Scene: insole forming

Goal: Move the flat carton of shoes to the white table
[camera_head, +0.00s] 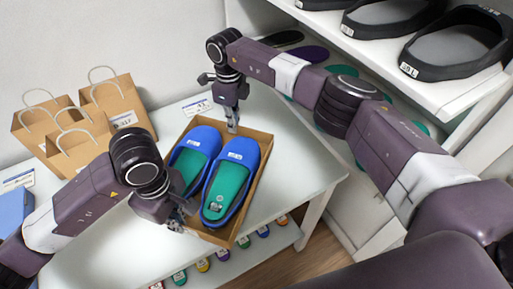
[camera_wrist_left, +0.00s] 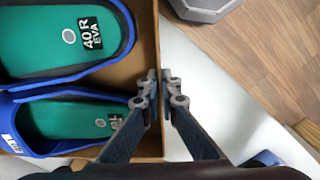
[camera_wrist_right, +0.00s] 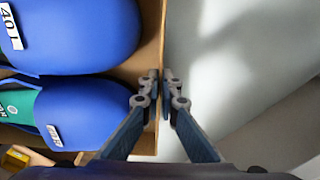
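The flat carton (camera_head: 262,165) is a shallow brown open box holding two blue shoes (camera_head: 240,150) with green insoles. It is over the white table (camera_head: 300,150), its lower end near the table's front edge; I cannot tell whether it touches the top. My left gripper (camera_head: 182,220) is at its lower-left end, fingers closed on the cardboard wall, as the left wrist view (camera_wrist_left: 160,88) shows. My right gripper (camera_head: 232,126) is at its upper end, fingers closed on that wall in the right wrist view (camera_wrist_right: 160,86). The carton's underside is hidden.
Several brown paper bags (camera_head: 115,98) stand on the table at the left, with a blue box (camera_head: 14,208) at the left edge. A shelf (camera_head: 390,50) with large black shoes rises at upper right. Small colourful items sit on a lower shelf (camera_head: 245,258). Table right of the carton is clear.

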